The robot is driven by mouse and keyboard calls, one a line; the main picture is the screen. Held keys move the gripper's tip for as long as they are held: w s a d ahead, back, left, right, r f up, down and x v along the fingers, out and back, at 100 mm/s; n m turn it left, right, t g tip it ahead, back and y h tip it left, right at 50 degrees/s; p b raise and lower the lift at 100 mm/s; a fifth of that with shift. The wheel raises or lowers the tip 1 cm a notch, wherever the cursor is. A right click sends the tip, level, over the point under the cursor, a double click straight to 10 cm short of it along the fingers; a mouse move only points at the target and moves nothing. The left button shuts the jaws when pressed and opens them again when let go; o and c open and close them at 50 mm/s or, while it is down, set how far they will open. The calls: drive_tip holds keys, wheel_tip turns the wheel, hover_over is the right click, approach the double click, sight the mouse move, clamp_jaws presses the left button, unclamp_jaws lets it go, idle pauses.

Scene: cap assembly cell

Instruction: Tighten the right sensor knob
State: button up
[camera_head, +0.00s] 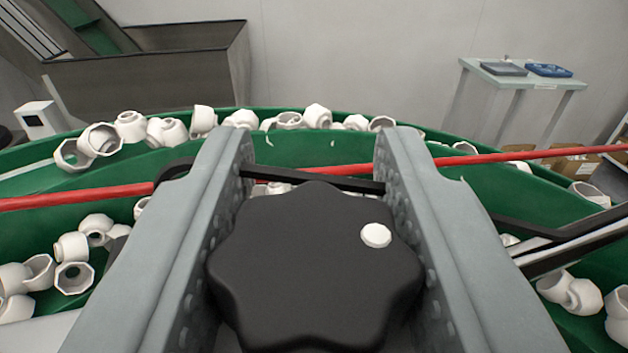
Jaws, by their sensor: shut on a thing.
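A large black lobed knob (300,270) with a small white dot near its right side fills the lower middle of the head camera view. My gripper (312,240) has one grey finger on each side of the knob and is shut on it. The inner finger pads have rows of bumps and lie against the knob's left and right lobes. What lies under the knob is hidden by it. Whether this is the right sensor knob cannot be told from this view alone.
A red rod (75,196) and black brackets cross behind the knob. A green bowl feeder (315,148) holds many white caps (100,138). A grey bin (150,78) stands at the back left. A small table (520,78) with blue and dark trays stands back right.

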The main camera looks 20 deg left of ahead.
idle(0.4)
drive_tip(key=o, duration=1)
drive_tip(key=shift+c, duration=0.2)
drive_tip(key=v, duration=1.7)
drive_tip(key=shift+s, duration=0.2)
